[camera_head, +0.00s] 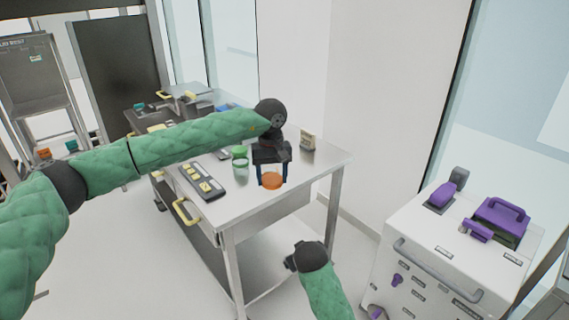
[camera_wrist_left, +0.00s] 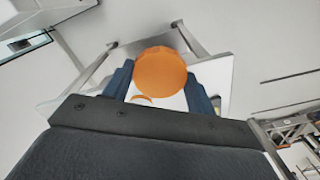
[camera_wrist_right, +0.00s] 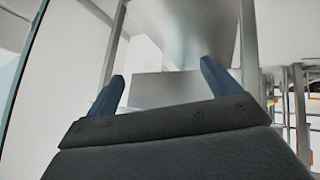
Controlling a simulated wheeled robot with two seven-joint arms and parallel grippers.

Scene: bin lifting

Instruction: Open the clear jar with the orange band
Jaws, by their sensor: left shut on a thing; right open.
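My left gripper (camera_head: 271,178) is at the front right part of the steel table, with its two blue fingers pointing down. It is shut on a round orange lid (camera_wrist_left: 160,72), which also shows between the fingertips in the head view (camera_head: 271,181). A thin orange curve, likely the jar's orange band (camera_wrist_left: 142,100), shows past the lid in the left wrist view. The clear jar body is mostly hidden, and I cannot tell whether lid and jar touch. My right gripper (camera_wrist_right: 162,92) is open and empty, low in front of the table.
A clear jar with a green top (camera_head: 240,160) stands just left of my left gripper. A dark rack with yellow items (camera_head: 203,182) lies on the steel table (camera_head: 310,172). A small beige box (camera_head: 307,142) is at the back. A white cabinet with purple handles (camera_head: 440,240) stands right.

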